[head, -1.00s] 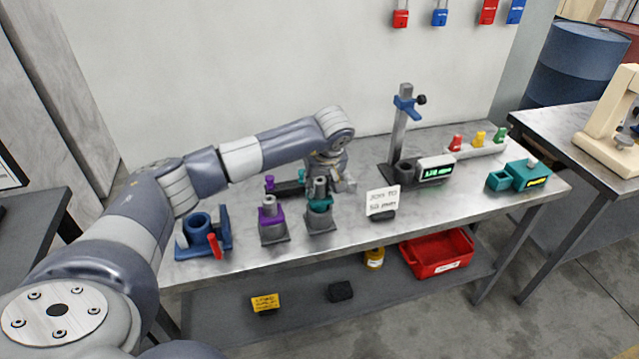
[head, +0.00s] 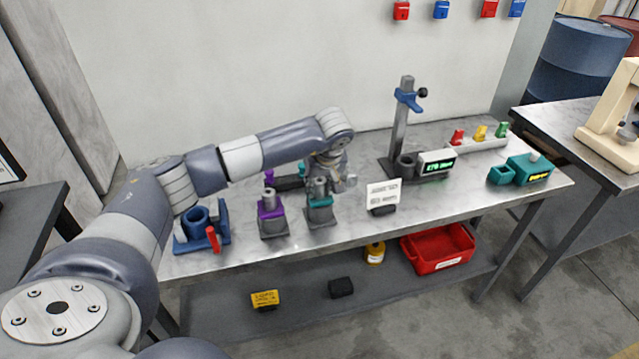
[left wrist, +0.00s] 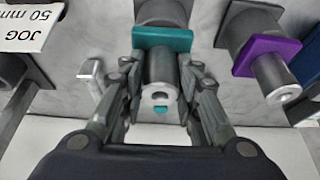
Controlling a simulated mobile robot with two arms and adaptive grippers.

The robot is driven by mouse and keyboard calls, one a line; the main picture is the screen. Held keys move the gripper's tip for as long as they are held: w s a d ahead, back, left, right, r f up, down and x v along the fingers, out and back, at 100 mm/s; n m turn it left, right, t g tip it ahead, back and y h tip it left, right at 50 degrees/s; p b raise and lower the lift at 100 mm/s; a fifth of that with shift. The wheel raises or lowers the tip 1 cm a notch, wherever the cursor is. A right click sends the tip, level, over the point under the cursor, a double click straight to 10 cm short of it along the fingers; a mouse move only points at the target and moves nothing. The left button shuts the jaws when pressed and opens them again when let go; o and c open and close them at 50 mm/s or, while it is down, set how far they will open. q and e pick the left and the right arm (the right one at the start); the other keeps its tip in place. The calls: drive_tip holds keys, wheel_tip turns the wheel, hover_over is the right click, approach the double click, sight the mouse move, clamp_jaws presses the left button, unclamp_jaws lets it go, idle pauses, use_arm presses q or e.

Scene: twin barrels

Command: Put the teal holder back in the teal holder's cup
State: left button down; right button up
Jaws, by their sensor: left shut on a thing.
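The teal holder (head: 319,201) stands upright with its teal collar at the top of a grey cup (head: 320,218) on the bench. In the left wrist view its square teal collar (left wrist: 163,40) and grey round top show between my fingers, with part of the cup (left wrist: 163,11) beyond the collar. My left gripper (head: 322,178) is over the holder, its fingers shut on the grey part above the collar; it also shows in the left wrist view (left wrist: 162,90). How deep the holder sits in the cup is hidden. My right gripper is not in view.
A purple holder (head: 270,206) in a similar grey cup stands close on the left. A blue fixture (head: 203,232) with a red handle is further left. A white sign (head: 383,194) stands to the right. A stand with a display (head: 437,163) and a teal box (head: 527,168) are further right.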

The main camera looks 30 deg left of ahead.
use_arm(q)
drive_tip(key=shift+f, duration=0.3)
drive_tip(key=c, duration=1.1)
unclamp_jaws()
drive_tip(key=v, duration=1.2)
